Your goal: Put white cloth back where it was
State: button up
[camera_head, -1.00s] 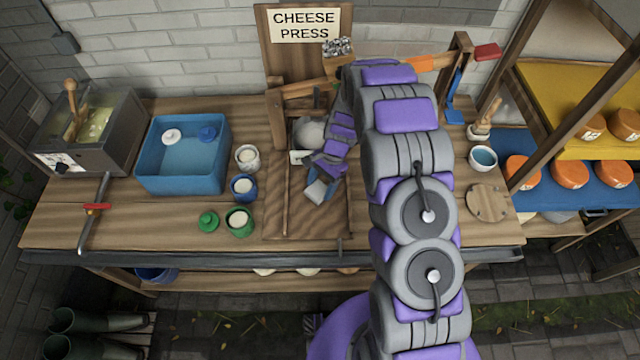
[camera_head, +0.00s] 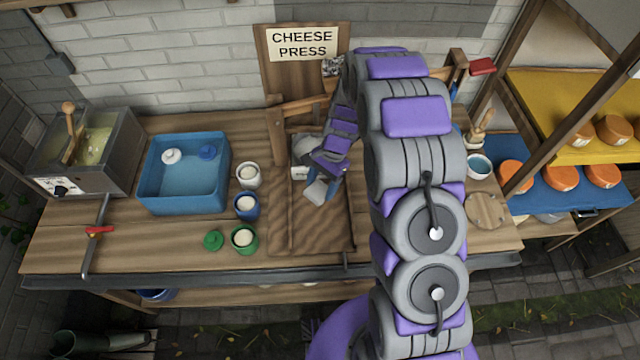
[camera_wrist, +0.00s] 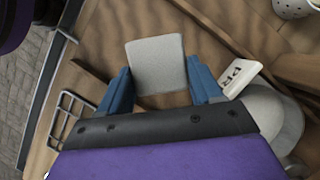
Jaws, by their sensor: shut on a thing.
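The white cloth (camera_wrist: 157,62) is a small pale grey-white rectangle between the two blue fingers of my gripper (camera_wrist: 160,92) in the wrist view. My gripper is shut on it. In the head view the cloth (camera_head: 315,192) hangs at the end of my gripper (camera_head: 327,182), over the wooden base of the cheese press (camera_head: 280,225). A pale rounded vessel (camera_head: 303,148) with a small white label stands behind it in the press. It also shows beside my gripper in the wrist view (camera_wrist: 278,112), with the partly hidden label (camera_wrist: 240,76).
Left of the press stand white (camera_head: 248,175), blue (camera_head: 246,207) and green (camera_head: 244,239) cups. A blue basin (camera_head: 184,200) and a grey vat (camera_head: 110,165) stand further left. A round wooden board (camera_head: 487,211) lies at right, near shelves of orange cheeses (camera_head: 562,178).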

jog(key=shift+d, duration=0.5)
